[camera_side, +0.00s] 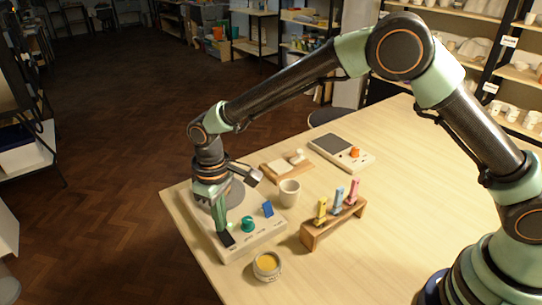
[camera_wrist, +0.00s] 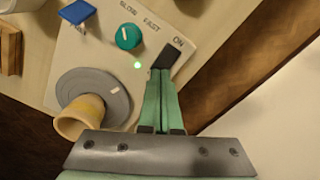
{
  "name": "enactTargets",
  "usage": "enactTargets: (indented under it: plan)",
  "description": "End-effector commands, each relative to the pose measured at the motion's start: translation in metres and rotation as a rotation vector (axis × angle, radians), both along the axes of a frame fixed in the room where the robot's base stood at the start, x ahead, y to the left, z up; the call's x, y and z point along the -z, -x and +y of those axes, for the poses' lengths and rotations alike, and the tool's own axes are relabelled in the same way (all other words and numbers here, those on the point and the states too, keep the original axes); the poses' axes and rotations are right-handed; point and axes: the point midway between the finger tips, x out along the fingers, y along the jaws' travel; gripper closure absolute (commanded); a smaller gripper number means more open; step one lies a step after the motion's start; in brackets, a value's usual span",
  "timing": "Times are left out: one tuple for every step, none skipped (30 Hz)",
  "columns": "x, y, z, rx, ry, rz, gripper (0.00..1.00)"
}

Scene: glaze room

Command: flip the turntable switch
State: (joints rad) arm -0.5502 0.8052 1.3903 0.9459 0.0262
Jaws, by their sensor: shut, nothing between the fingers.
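The turntable unit (camera_side: 258,236) is a pale box at the table's near left corner, with a grey round plate (camera_wrist: 122,101), a teal knob (camera_wrist: 128,36) marked SLOW and FAST, and a blue tab (camera_wrist: 77,12). Its black switch (camera_wrist: 177,58) sits beside the word ON, near the unit's corner. A small green light (camera_wrist: 137,65) beside the knob is lit. A tan pot (camera_wrist: 80,117) shows at the plate's edge in the wrist view. My gripper (camera_wrist: 162,72) is shut and empty, pointing down with its tips at the switch; it partly hides the switch, and contact cannot be told.
A can of yellow glaze (camera_side: 267,266) stands in front of the unit. A white cup (camera_side: 289,193) and a wooden rack (camera_side: 310,238) with yellow, blue and pink tools stand to the right. A scale (camera_side: 341,150) is farther back. The table's edge is close on the left.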

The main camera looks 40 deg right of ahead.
Motion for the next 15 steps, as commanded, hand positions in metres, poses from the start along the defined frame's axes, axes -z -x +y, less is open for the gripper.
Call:
enactTargets:
  plan:
    - [0.0009,0.0000,0.0000,0.000,0.000,0.000,1.00]
    - [0.0014,0.0000,0.0000,0.000,0.000,0.000,1.00]
    - [0.0019,0.0000,0.0000,0.000,0.000,0.000,1.00]
    - [0.0024,0.0000,0.0000,0.000,0.000,0.000,1.00]
    - [0.0028,0.0000,0.0000,0.000,0.000,0.000,1.00]
    - [0.0034,0.0000,0.0000,0.000,0.000,0.000,1.00]
    - [0.0038,0.0000,0.0000,0.000,0.000,0.000,1.00]
    - [0.0042,0.0000,0.0000,0.000,0.000,0.000,1.00]
    - [0.0047,0.0000,0.0000,0.000,0.000,0.000,1.00]
    - [0.0051,0.0000,0.0000,0.000,0.000,0.000,1.00]
    - [0.0055,0.0000,0.0000,0.000,0.000,0.000,1.00]
    - [0.0060,0.0000,0.0000,0.000,0.000,0.000,1.00]
    - [0.0064,0.0000,0.0000,0.000,0.000,0.000,1.00]
    - [0.0068,0.0000,0.0000,0.000,0.000,0.000,1.00]
    - [0.0073,0.0000,0.0000,0.000,0.001,0.001,1.00]
